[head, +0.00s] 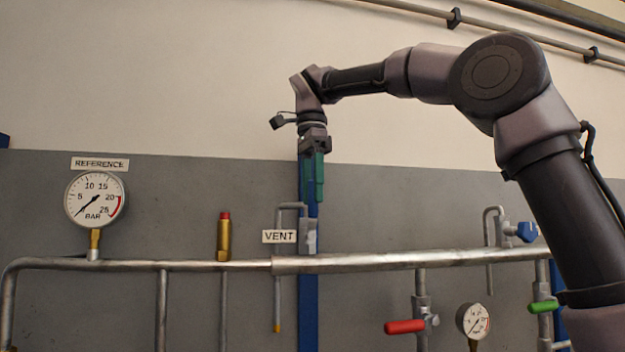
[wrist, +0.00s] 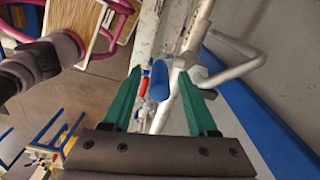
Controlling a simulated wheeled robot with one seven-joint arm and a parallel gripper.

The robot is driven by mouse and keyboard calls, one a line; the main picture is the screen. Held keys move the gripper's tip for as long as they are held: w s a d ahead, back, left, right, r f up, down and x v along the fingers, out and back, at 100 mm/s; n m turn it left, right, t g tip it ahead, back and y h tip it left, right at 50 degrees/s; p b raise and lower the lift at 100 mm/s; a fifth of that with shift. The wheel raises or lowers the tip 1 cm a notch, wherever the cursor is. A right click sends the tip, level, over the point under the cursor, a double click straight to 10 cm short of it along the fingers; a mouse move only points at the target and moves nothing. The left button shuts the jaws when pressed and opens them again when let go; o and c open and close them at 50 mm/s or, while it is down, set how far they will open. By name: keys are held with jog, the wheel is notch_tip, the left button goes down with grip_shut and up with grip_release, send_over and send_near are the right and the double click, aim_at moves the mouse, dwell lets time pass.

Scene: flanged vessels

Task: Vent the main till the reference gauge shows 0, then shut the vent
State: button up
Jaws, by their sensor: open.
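The reference gauge (head: 95,199) is a round white dial under its REFERENCE label at the left in the head view. Its needle points to the lower left, below the 5, near the low end of the scale. The vent valve (head: 308,236) sits on the main pipe (head: 200,264) beside the VENT label (head: 279,237). My gripper (head: 316,198) is above it, green fingers pointing down. In the wrist view, a blue handle (wrist: 160,80) shows between the open fingertips of my gripper (wrist: 158,75). I cannot tell whether they touch it. The handle is not distinct in the head view.
A bent vent tube (head: 278,270) hangs just left of the valve. A brass fitting with a red top (head: 224,238) stands left of it. A red handle (head: 405,327), a smaller gauge (head: 473,321), a green handle (head: 543,307) and another blue handle (head: 526,232) are to the right.

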jog(key=shift+r, duration=2.25)
